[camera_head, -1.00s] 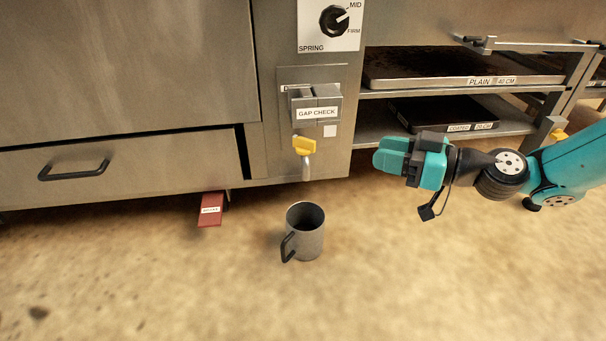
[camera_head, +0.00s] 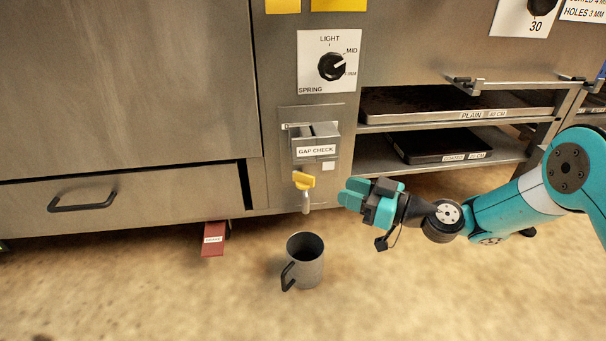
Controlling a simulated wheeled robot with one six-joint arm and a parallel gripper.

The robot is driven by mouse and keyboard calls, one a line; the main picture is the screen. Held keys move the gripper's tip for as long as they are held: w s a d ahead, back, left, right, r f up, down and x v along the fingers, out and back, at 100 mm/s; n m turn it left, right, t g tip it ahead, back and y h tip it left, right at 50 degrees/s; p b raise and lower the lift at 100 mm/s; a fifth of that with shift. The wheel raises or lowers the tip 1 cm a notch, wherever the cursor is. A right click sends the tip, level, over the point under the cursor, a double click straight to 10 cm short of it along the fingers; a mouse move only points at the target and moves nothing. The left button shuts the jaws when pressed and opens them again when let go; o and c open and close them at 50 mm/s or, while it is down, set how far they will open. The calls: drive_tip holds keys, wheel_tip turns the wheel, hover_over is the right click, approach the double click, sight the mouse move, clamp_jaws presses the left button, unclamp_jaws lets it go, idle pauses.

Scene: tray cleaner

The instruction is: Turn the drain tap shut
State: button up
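The drain tap has a yellow handle (camera_head: 304,181) on a short grey spout (camera_head: 306,203), low on the machine's front panel. The handle lies roughly sideways, slightly tilted. My gripper (camera_head: 352,193) is to the right of the tap, at about its height in the picture, and apart from it. Its teal fingers point left toward the tap. They overlap in this view, so I cannot tell whether they are open or shut. I see nothing held in them.
A grey mug (camera_head: 305,260) stands on the floor below the tap. A red pedal (camera_head: 214,239) sticks out at the left. The gap check box (camera_head: 316,148) is above the tap. Trays (camera_head: 440,146) lie on shelves behind my arm.

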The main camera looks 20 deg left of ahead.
sight(304, 174)
drive_tip(key=a+b, duration=0.1)
drive_tip(key=a, duration=0.2)
drive_tip(key=a+b, duration=0.2)
drive_tip(key=a, duration=0.1)
drive_tip(key=w+a+b, duration=0.1)
drive_tip(key=a+b, duration=0.1)
drive_tip(key=a, duration=0.2)
drive_tip(key=shift+f, duration=0.2)
drive_tip(key=shift+a+r, duration=0.15)
drive_tip(key=shift+a, duration=0.5)
drive_tip(key=shift+w, duration=0.1)
clamp_jaws()
